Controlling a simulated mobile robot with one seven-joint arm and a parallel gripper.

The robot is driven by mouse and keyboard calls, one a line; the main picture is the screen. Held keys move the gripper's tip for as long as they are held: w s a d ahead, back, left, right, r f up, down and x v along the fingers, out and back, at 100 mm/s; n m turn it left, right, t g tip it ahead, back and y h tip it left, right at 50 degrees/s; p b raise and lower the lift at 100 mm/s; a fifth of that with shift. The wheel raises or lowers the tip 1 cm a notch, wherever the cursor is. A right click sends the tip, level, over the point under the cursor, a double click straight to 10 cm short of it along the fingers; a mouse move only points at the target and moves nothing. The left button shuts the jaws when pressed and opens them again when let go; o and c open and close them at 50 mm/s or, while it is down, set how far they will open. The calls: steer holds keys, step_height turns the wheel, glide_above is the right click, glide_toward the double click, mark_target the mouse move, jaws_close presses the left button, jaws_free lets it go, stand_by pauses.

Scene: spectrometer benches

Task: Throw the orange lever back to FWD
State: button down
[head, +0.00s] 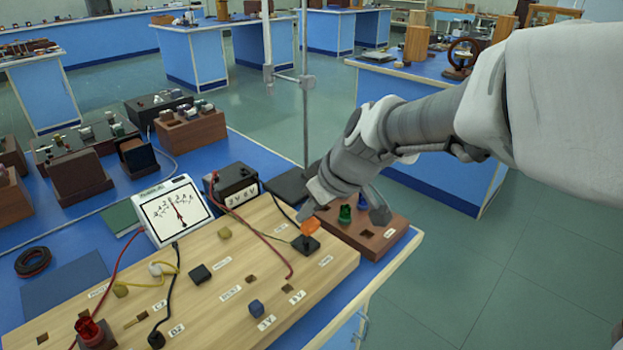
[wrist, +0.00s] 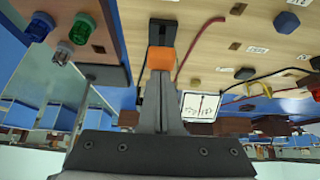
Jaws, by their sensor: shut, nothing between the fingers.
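The orange lever (head: 310,227) stands on a black base plate near the right end of the light wooden board (head: 190,290). The lever's orange cap also shows in the wrist view (wrist: 161,57), with its black base behind it. My gripper (head: 307,211) is shut and empty, its fingertips right by the orange cap; whether they touch it I cannot tell. In the wrist view the closed fingers (wrist: 160,78) point at the cap. Small white labels lie on both sides of the lever, but their words are too small to read.
A brown block with green and clear lamps (head: 345,213) stands just right of the board. A white meter (head: 172,212) and a black box (head: 235,184) sit behind the board. A metal stand rod (head: 305,110) rises behind my gripper. A red wire crosses the board left of the lever.

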steer(key=shift+r+p, duration=0.15)
steer(key=shift+p, duration=0.15)
steer(key=shift+r+p, duration=0.4)
steer(key=shift+r, duration=0.3)
steer(key=shift+d+r, duration=0.1)
steer(key=shift+r, duration=0.05)
steer(key=p+v, duration=0.4)
steer(key=v, duration=1.3)
steer(key=shift+p, duration=0.3)
steer(key=shift+s, duration=0.15)
